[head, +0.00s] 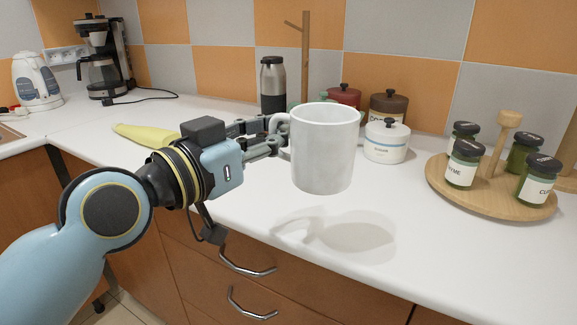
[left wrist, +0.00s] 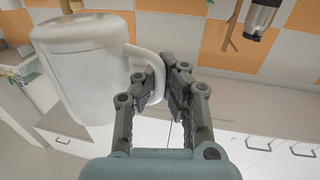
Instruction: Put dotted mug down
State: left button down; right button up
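A white mug (head: 325,150) with no dots that I can make out hangs upright in the air above the white counter (head: 235,205), its shadow falling on the surface below. My left gripper (head: 277,134) reaches in from the left and is shut on the mug's handle. In the left wrist view the mug (left wrist: 85,70) fills the left side, and its handle (left wrist: 146,62) runs in at the fingers of my left gripper (left wrist: 165,82). The mug's inside is mostly hidden. My right gripper is not in view.
A round wooden rack (head: 440,187) with several spice jars stands at the right. A white lidded jar (head: 385,143), darker canisters and a steel flask (head: 272,84) stand behind the mug. A yellow-green object (head: 140,134) lies left. The counter below the mug is clear to its front edge.

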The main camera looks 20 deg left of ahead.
pick_arm(q)
jog(key=w+a+f+b, duration=0.1)
jog(key=w+a+f, duration=0.1)
jog(key=a, duration=0.1)
jog(key=w+a+f+b, duration=0.1)
jog(key=w+a+f, duration=0.1)
jog(key=a, duration=0.1)
jog(key=w+a+f+b, duration=0.1)
jog(key=w+a+f, duration=0.2)
jog(key=shift+a, duration=0.1)
notch_tip(320, 180, down, 4)
jog(key=b, duration=0.2)
jog(key=shift+b, duration=0.35)
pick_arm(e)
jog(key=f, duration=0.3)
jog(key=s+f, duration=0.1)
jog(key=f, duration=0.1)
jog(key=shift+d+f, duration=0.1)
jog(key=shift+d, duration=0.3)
pick_arm(q)
jog(key=shift+s, duration=0.1)
jog(key=shift+f, duration=0.1)
jog(key=c, duration=1.5)
grip_release()
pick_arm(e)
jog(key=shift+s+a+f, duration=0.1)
